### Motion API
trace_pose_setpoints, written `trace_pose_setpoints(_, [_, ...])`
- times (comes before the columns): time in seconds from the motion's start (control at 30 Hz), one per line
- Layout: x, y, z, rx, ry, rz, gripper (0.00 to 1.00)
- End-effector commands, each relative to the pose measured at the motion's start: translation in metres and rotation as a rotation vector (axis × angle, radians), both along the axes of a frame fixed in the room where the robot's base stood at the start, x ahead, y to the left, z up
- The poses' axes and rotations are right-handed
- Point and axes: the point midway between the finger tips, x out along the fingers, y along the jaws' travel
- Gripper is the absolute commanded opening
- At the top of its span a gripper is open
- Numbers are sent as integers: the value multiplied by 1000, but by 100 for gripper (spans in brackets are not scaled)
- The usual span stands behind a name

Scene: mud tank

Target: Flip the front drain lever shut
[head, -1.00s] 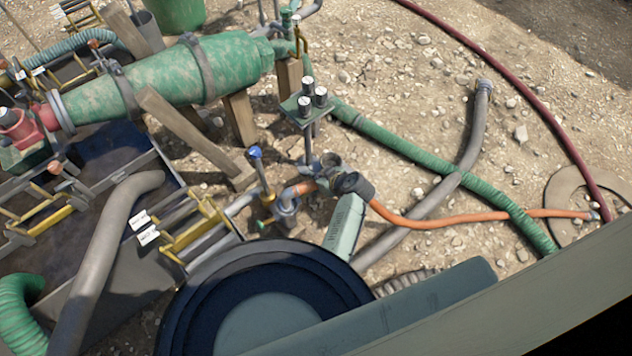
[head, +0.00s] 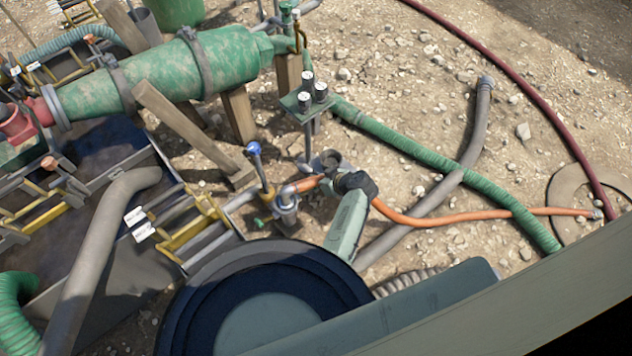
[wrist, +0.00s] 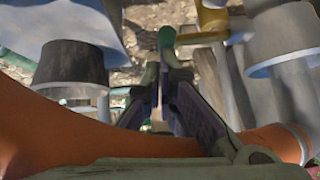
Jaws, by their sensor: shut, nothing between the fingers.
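A small lever with a green tip (head: 260,223) sticks out low at the pipe fitting, left of the orange hose. I take it for the drain lever, but cannot tell for sure. A green knob (wrist: 166,38) shows just beyond the fingertips in the wrist view; it may be the same lever, and contact is unclear. A blue-tipped lever (head: 253,149) stands upright close by. My gripper (wrist: 165,76) is shut and empty, pointing down among the pipes. In the head view, my dark wrist (head: 356,184) is over the orange hose, and the fingertips are hidden or unclear.
The orange hose (head: 450,217) runs close under my gripper. A gauge stand (head: 306,103) rises just behind it. A yellow rail (head: 190,235) and grey tank edge lie left. A large green cylinder (head: 170,78) is behind. Gravel to the right is open except for hoses.

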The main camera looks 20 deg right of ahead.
Motion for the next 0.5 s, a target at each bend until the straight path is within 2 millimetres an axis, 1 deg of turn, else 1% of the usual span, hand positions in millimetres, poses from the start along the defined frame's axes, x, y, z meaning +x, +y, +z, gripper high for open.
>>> trace_pose_setpoints(0.03, [2, -3, -10, 32, 10, -1, 0])
trace_pose_setpoints(0.07, [2, -3, -11, 49, 17, -1, 0])
trace_pose_setpoints(0.23, [1, -4, -12, 107, 40, 0, 0])
trace_pose_setpoints(0.5, [1, -4, -9, 112, 42, 1, 0])
